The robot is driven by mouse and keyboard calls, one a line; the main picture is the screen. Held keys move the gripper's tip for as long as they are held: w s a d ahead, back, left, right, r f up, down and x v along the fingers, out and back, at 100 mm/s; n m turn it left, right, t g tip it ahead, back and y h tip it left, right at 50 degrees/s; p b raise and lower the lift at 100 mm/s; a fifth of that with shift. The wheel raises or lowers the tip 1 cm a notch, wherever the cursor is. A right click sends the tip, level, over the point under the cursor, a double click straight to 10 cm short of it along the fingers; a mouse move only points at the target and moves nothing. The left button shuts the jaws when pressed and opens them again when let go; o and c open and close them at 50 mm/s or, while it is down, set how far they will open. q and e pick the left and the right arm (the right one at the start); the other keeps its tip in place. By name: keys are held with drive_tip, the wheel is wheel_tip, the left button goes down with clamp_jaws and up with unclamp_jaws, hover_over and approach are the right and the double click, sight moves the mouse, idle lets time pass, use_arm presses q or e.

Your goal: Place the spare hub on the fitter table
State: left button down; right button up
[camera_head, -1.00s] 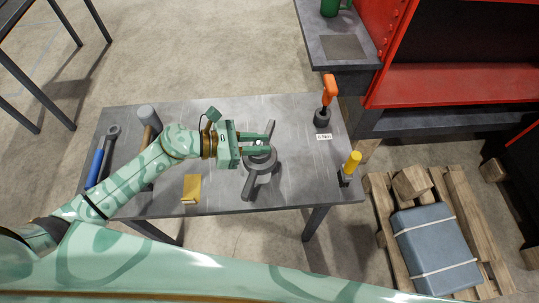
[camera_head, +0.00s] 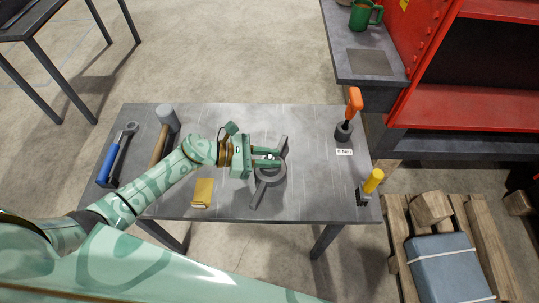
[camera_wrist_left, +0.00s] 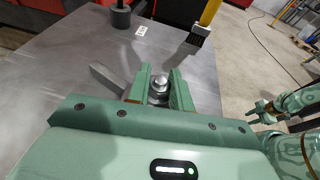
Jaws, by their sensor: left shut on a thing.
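A dark grey round hub-like part with a long flat bar (camera_head: 269,176) shows on the grey table (camera_head: 310,190), partly hidden by my gripper. I cannot tell for sure that it is the spare hub. My left gripper (camera_head: 274,160) reaches in from the left and is shut on this part. In the left wrist view, a silver round top (camera_wrist_left: 160,83) sits between the fingers, with the dark bar (camera_wrist_left: 106,76) to the left. I cannot tell if the part touches the table. My right gripper (camera_wrist_left: 262,111) shows small at the right of the left wrist view; its jaws are unclear.
The table also holds a blue-handled wrench (camera_head: 107,164), a mallet (camera_head: 166,122), a yellow block (camera_head: 202,192), an orange-handled tool (camera_head: 354,101) in a dark holder and a yellow-handled brush (camera_head: 372,182). A red cabinet (camera_head: 455,95) stands right; a pallet (camera_head: 400,235) lies lower right.

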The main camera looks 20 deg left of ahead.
use_arm(q)
drive_tip(key=c, duration=1.3)
unclamp_jaws()
drive_tip(key=shift+o, duration=0.2)
drive_tip(key=v, duration=1.2)
